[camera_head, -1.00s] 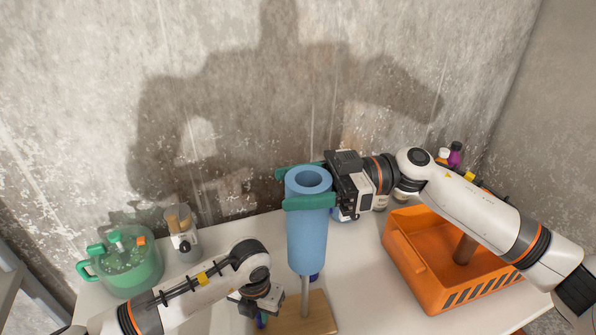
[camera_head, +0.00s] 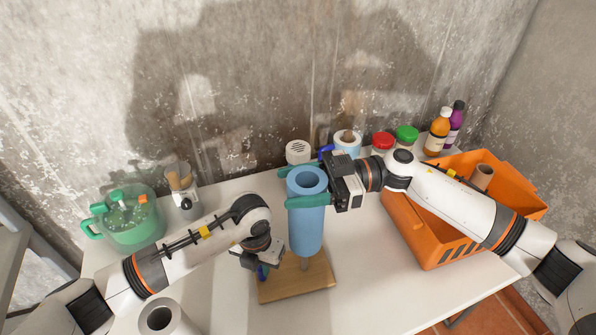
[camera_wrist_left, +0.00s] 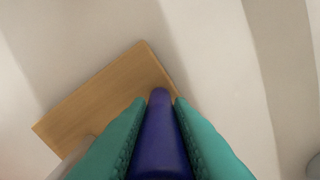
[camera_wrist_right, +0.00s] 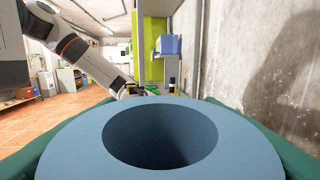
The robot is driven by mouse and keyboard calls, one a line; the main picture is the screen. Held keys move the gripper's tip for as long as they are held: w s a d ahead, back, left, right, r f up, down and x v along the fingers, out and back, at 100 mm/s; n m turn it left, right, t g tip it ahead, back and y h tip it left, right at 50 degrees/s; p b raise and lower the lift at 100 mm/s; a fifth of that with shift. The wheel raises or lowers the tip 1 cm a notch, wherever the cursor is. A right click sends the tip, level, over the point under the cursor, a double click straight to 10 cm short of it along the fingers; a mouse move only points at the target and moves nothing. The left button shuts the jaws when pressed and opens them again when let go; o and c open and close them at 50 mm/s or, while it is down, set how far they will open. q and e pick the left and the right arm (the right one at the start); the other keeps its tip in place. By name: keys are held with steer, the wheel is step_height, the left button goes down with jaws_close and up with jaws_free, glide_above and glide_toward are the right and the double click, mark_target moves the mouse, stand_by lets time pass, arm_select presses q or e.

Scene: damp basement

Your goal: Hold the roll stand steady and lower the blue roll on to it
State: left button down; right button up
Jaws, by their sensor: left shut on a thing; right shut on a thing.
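The blue roll (camera_head: 306,225) hangs upright in my right gripper (camera_head: 297,186), whose green fingers are shut around its upper part. In the right wrist view its open top (camera_wrist_right: 60,150) faces up and the hole is dark.
An orange crate (camera_head: 430,250) holding a brown tube stands on the right, below my right arm. Jars and bottles (camera_head: 438,130) line the back. A green jug (camera_head: 130,225) and a small jar (camera_head: 183,190) stand left. A white roll (camera_head: 163,317) is at the front left. The front right is clear.

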step_height(320, 180, down, 11)
steer(key=shift+r, duration=0.15)
stand_by(0.7)
steer(key=o, duration=1.4)
steer(key=shift+d, duration=0.1)
steer(key=w+d, duration=0.2)
steer(key=d, duration=0.9)
steer(key=shift+d, duration=0.35)
arm_select(q)
steer(key=c, duration=1.2)
jaws_free()
